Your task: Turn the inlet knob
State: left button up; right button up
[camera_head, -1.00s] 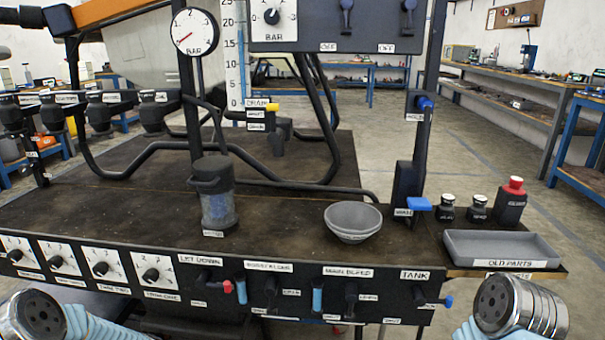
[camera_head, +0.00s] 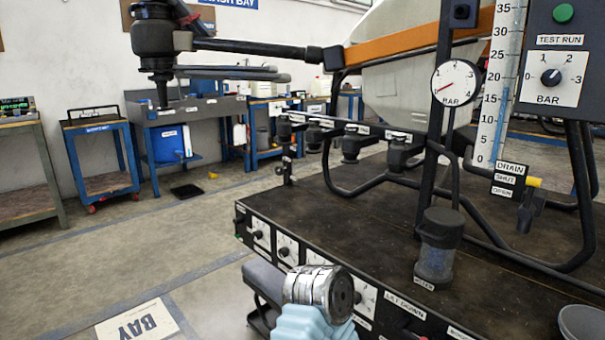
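A row of knobs with white dials runs along the bench's front panel, with one knob (camera_head: 285,251) near its left part. Their labels are too small to read, so I cannot tell which is the inlet knob. Another knob (camera_head: 551,77) sits on a dial marked BAR on the upright panel at the upper right. Part of my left arm (camera_head: 322,288) shows at the bottom middle, in front of the dial row and covering some of it. My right arm and gripper are out of view.
The dark bench top (camera_head: 385,205) carries a filter jar (camera_head: 438,247) and, at the right edge, a grey bowl (camera_head: 582,323). A pressure gauge (camera_head: 455,83) stands above. An orange drone arm (camera_head: 400,45) crosses overhead. Open floor (camera_head: 130,245) lies to the left.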

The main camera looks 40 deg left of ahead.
aim_at(280, 170)
jog(key=j, duration=2.75)
jog(key=i+z, duration=0.05)
